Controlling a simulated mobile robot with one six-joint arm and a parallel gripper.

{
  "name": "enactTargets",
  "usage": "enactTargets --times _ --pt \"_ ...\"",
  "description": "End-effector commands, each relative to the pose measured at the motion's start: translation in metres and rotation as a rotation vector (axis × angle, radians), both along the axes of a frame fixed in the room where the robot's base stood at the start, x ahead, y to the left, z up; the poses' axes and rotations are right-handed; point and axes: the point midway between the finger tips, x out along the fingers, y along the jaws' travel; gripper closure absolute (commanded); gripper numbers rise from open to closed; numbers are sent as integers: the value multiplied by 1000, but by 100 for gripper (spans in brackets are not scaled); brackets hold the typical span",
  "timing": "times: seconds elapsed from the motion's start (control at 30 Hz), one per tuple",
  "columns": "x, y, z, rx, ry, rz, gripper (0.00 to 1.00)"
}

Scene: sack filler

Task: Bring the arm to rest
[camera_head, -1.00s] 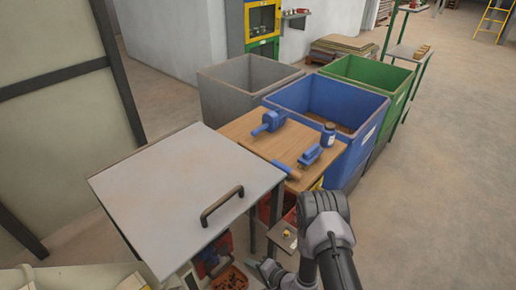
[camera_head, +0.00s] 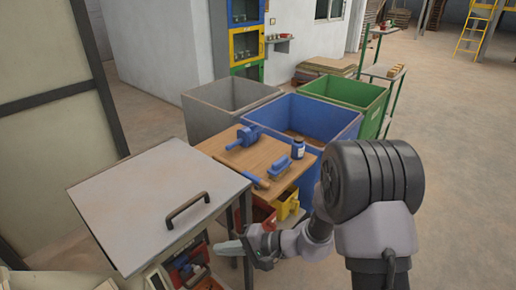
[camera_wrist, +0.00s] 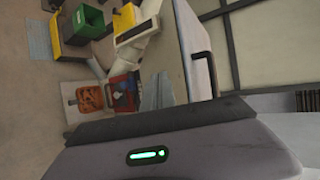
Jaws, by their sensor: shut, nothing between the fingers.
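My arm crosses the lower right of the head view, bent, with its large dark joint raised near the camera. My gripper (camera_head: 228,247) is at its left end, shut and empty, pointing left beside the grey-lidded cabinet. In the wrist view its closed grey fingers (camera_wrist: 157,92) show above the dark gripper body with a green light. The grey lid (camera_head: 150,195) with its dark handle (camera_head: 187,210) is level, to the left of and above my gripper. I cannot tell whether the fingers touch the cabinet.
A wooden-topped table (camera_head: 226,153) holds several blue tools and a bottle (camera_head: 298,149). Behind stand a grey bin (camera_head: 205,120), a blue bin (camera_head: 335,135) and a green bin (camera_head: 375,98). A yellow bin (camera_head: 287,204) is under the table. The floor at right is clear.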

Motion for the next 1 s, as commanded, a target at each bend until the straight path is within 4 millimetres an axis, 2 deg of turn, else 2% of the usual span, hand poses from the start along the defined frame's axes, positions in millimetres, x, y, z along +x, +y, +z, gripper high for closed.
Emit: enactTargets --times 0.03,0.1,0.2,0.3,0.4,0.5,0.6,0.7,1.0 --pt "-15 -4 39 -36 -10 51 100" --pt "-50 -16 85 -131 -3 120 100" --pt "-103 -48 130 -328 -13 153 100" --pt "-148 -93 157 -550 -55 89 100" --pt "-176 -137 174 -733 -120 -38 100" --pt "-191 -170 185 -849 -182 -163 100" --pt "-198 -187 192 -902 -216 -240 100" --pt "-200 -193 193 -916 -225 -264 100" --pt "-200 -192 194 -915 -223 -262 100"
